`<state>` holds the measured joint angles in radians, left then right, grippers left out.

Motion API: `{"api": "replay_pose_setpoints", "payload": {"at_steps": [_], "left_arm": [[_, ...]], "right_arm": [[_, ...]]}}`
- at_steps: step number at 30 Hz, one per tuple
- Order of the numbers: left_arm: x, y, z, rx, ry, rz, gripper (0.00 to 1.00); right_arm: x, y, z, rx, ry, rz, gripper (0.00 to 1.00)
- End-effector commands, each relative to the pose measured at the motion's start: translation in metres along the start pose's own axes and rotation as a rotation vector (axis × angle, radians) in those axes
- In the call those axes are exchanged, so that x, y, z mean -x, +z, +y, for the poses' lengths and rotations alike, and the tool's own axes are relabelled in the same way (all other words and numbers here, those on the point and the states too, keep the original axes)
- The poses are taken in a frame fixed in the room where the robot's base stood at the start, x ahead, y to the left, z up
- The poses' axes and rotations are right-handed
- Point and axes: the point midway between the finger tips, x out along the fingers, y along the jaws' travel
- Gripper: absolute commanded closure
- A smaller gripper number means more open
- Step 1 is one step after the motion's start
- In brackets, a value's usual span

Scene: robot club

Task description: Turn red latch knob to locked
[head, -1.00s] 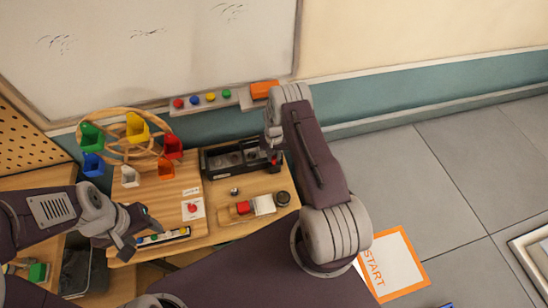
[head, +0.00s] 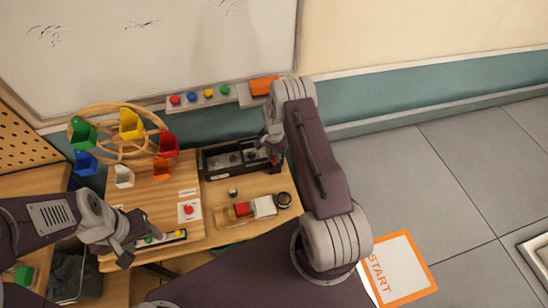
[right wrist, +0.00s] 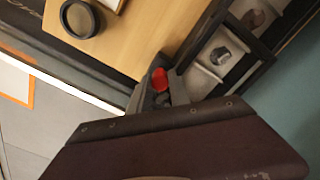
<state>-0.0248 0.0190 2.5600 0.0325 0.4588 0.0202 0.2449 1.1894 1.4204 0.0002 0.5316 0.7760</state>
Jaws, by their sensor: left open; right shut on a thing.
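The red latch knob (right wrist: 159,80) shows in the right wrist view between the fingertips of my right gripper (right wrist: 160,92), which is shut on it. In the head view a bit of the red knob (head: 274,160) shows at the right end of a black open box (head: 205,170), with my right gripper (head: 270,148) over it. The fingers hide most of the knob, and I cannot tell which way it is turned. My left gripper (head: 136,246) is open and empty near the table's front left edge, apart from the box.
A wooden wheel (head: 112,110) with coloured cups stands at the table's back left. A card with a red button (head: 188,209), a red-and-white block (head: 263,207) and a dark round piece (head: 283,200) lie in front of the box. A whiteboard tray (head: 200,98) is behind.

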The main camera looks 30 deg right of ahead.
Motion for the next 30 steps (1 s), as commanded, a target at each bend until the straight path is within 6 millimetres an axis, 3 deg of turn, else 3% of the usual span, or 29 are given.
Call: {"api": "replay_pose_setpoints", "payload": {"at_steps": [14, 15, 17, 26, 30], "left_arm": [[-0.001, 0.000, 0.000, 0.000, 0.000, 0.000, 0.45], [-0.001, 0.000, 0.000, 0.000, 0.000, 0.000, 0.45], [-0.001, 0.000, 0.000, 0.000, 0.000, 0.000, 0.45], [-0.001, 0.000, 0.000, 0.000, 0.000, 0.000, 0.45], [-0.006, 0.001, 0.000, 0.000, 0.000, 0.000, 0.45]], "right_arm": [[0.000, 0.000, 0.000, -0.017, 0.000, 0.000, 1.00], [0.000, 0.000, 0.000, -0.017, 0.000, 0.000, 0.71], [0.000, 0.000, 0.000, -0.017, 0.000, 0.000, 0.55], [0.000, 0.000, 0.000, -0.016, 0.000, 0.000, 0.55], [0.012, -0.001, -0.001, -0.016, -0.002, 0.002, 0.55]]}}
